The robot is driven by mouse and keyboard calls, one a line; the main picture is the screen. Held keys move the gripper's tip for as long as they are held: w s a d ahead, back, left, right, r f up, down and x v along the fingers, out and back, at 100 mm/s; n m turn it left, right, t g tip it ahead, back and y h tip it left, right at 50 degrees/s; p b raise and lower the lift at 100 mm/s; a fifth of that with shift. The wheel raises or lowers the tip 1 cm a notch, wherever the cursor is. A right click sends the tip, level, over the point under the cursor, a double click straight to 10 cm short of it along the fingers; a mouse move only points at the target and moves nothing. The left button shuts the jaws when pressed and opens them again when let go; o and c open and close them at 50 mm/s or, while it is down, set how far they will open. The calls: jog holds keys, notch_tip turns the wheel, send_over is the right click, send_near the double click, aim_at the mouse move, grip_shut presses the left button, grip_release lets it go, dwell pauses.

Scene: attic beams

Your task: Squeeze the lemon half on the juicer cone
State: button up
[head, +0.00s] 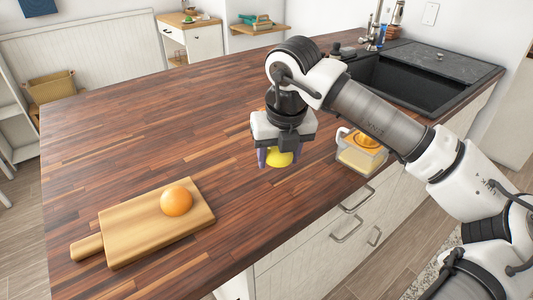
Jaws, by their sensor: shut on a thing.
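My gripper (276,157) is shut on the yellow lemon half (279,158) and holds it over the wooden counter, left of the juicer. The lemon's lower part shows between the fingers; the rest is hidden. I cannot tell its height above the counter. The juicer (361,158) stands near the counter's front edge, with an orange top and a clear container below. The lemon and the juicer are apart.
An orange (176,200) sits on a wooden cutting board (128,236) at the front left. A black sink (410,85) with a faucet (373,28) is at the back right. The counter's left and middle (170,115) are clear.

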jog(key=shift+s+d+f+n+b, duration=0.1)
jog(key=shift+s+d+n+b, duration=0.3)
jog(key=shift+d, duration=1.35)
jog(key=shift+s+d+r+n+b, duration=0.15)
jog(key=shift+s+d+n, duration=0.4)
jog(key=shift+d, duration=1.2)
jog(key=shift+s+d+f+n+b, duration=0.25)
jog(key=shift+s+d, duration=0.35)
jog(key=shift+d, duration=1.15)
jog(key=shift+r, duration=0.15)
jog(key=w+p+v, duration=0.1)
jog(key=p+v, duration=0.2)
jog(key=v, duration=0.4)
jog(key=shift+w+a+p, duration=0.15)
jog(key=shift+a+p, duration=0.1)
jog(key=shift+p, duration=0.15)
